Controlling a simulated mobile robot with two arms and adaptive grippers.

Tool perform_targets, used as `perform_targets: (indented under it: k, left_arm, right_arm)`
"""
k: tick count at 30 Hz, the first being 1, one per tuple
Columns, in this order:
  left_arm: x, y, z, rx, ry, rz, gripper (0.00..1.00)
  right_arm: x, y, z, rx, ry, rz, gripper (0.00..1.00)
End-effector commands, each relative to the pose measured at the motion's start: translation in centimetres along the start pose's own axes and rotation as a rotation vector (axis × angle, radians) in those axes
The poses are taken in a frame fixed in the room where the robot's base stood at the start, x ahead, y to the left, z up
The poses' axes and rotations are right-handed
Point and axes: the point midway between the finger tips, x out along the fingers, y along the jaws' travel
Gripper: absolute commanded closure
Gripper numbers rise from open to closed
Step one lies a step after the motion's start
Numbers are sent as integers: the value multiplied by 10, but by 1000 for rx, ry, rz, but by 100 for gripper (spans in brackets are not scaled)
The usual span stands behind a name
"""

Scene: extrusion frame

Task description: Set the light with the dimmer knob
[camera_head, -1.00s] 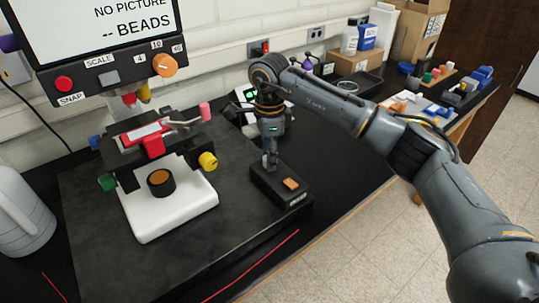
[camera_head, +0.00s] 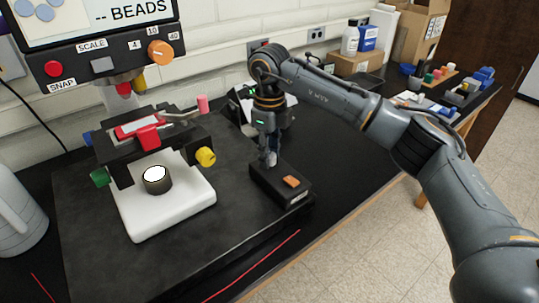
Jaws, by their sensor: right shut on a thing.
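My right gripper (camera_head: 270,158) points straight down over the back end of a small black control box (camera_head: 280,185). It is shut on the dimmer knob, which its fingers mostly hide. The microscope (camera_head: 165,205) stands to the left, with a white base and a black stage. Its round lamp (camera_head: 155,174) glows bright white. My left gripper is not in view.
A screen (camera_head: 90,15) with a scale panel hangs above the microscope; it shows blue round shapes and "-- BEADS". A grey jug (camera_head: 15,215) stands at the left edge. Boxes, bottles and coloured parts fill the back right. The dark board (camera_head: 90,260) in front is clear.

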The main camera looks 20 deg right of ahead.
Motion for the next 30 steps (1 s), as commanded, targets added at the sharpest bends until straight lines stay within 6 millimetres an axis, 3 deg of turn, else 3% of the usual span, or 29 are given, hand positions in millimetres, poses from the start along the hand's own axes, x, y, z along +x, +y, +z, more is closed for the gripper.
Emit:
perform_targets:
  k: [12,28,29,30]
  left_arm:
    - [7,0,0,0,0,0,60]
    - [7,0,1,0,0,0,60]
    - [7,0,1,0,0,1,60]
    - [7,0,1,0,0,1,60]
  right_arm:
    - [0,0,0,180,0,0,100]
    - [0,0,0,202,0,0,100]
    - [0,0,0,202,0,0,64]
    - [0,0,0,201,0,0,56]
